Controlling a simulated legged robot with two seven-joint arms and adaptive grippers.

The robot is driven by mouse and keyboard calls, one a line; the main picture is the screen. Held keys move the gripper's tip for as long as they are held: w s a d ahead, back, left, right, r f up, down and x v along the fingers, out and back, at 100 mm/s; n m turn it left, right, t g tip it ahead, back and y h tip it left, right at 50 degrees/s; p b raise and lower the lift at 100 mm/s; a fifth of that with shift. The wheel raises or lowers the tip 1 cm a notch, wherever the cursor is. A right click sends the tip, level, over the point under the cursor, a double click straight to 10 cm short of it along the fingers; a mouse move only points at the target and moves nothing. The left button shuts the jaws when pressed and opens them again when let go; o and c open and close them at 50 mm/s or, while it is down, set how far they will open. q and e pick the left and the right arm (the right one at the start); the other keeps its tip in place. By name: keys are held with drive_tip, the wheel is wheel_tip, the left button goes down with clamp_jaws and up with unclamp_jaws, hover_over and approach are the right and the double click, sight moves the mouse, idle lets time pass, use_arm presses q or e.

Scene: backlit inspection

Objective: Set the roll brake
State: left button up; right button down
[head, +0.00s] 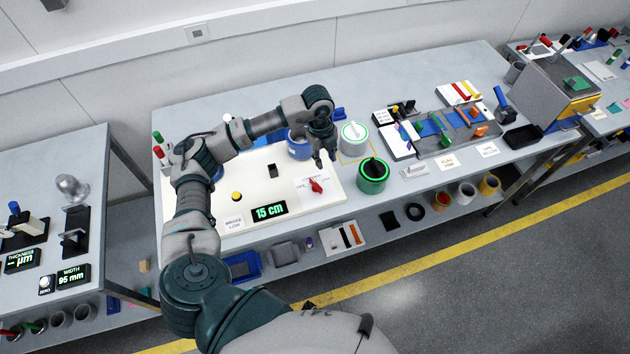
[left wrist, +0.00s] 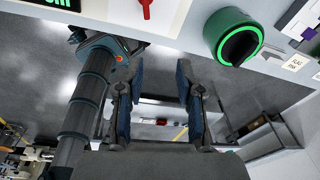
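The white panel (head: 210,180) on the middle table carries a red knob (head: 316,186) on a small printed plate, a yellow button (head: 236,196), a black switch (head: 272,171) and a display (head: 269,210) reading 15 cm. A card (head: 234,224) at its front reads BRAKE LOW. My left gripper (head: 323,162) hangs over the panel's right end, just behind the red knob and apart from it. In the left wrist view its two fingers (left wrist: 160,105) stand apart with nothing between them. The red knob (left wrist: 146,8) shows at that view's top edge. My right gripper is not in view.
A green-rimmed black-topped cylinder (head: 373,175) stands right of the panel, also in the left wrist view (left wrist: 235,40). A white roll (head: 355,137) and a partly hidden blue cylinder (head: 299,145) stand near my gripper. A tool tray (head: 455,125) lies farther right.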

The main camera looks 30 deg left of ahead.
sight(315, 182)
use_arm(q)
drive_tip(key=shift+n+y, duration=0.5)
drive_tip(key=shift+y, duration=0.2)
drive_tip(key=a+f, duration=0.1)
drive_tip(key=f, duration=0.4)
drive_tip(key=a+f+p, duration=0.1)
drive_tip(key=f, duration=0.4)
drive_tip(key=a+f+p, duration=0.1)
drive_tip(key=f, duration=0.5)
drive_tip(key=shift+a+f, duration=0.1)
drive_tip(key=shift+a, duration=0.1)
clamp_jaws()
